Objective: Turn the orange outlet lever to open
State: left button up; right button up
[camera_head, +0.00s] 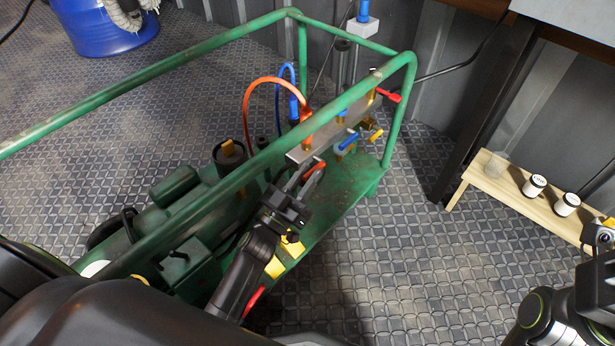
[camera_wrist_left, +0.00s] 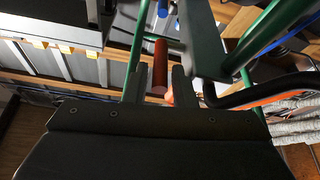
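The orange outlet lever (camera_head: 314,168) sits low on the metal manifold plate (camera_head: 330,130) of the green cart. In the left wrist view an orange-red handle (camera_wrist_left: 160,65) stands between the two fingers. My left gripper (camera_head: 308,178) is at the lever, below the plate's near end. Its fingers (camera_wrist_left: 159,84) are apart, with the handle in the gap; I cannot tell whether either touches it. Part of the lever is hidden behind the fingers. My right arm (camera_head: 550,315) shows at the lower right, but its fingertips are not visible.
A green tubular rail (camera_head: 200,190) runs above the cart beside my left arm. A blue lever (camera_head: 348,140), a yellow lever (camera_head: 376,135) and a red lever (camera_head: 388,95) are nearby. An orange hose (camera_head: 250,95) arches behind. A wooden bench (camera_head: 510,190) stands right; floor between is clear.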

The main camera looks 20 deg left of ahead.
pick_arm(q)
jog(key=shift+w+r, duration=0.15)
jog(key=shift+w, duration=0.05)
jog(key=shift+c, duration=0.4)
grip_shut()
